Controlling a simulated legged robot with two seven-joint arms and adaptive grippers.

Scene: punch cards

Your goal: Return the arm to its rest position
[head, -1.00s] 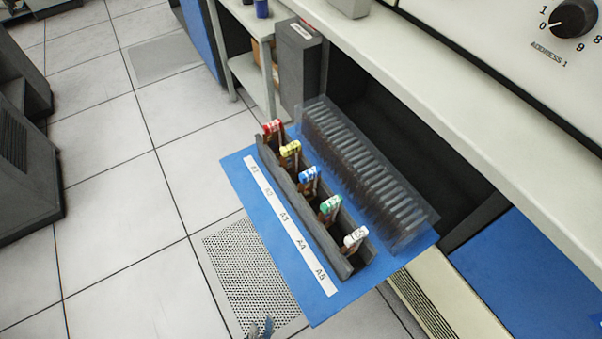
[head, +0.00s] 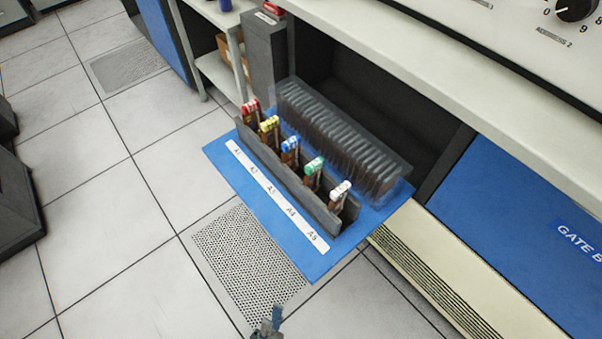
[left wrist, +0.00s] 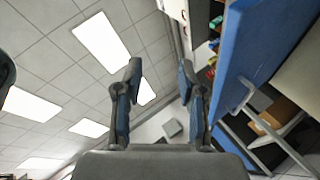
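My left gripper (head: 268,325) shows only by its fingertips at the bottom edge of the head view, over the floor and below the blue board. In the left wrist view the same gripper (left wrist: 159,78) has its two fingers apart with nothing between them. It points upward, with the ceiling behind it. My right gripper is in neither view.
A blue board (head: 312,268) labelled A1 to A5 juts out from the cabinet. It carries a dark card rack (head: 262,165) with colour-tabbed cards and a clear ribbed tray (head: 345,135). Open tiled floor (head: 95,210) lies to the left.

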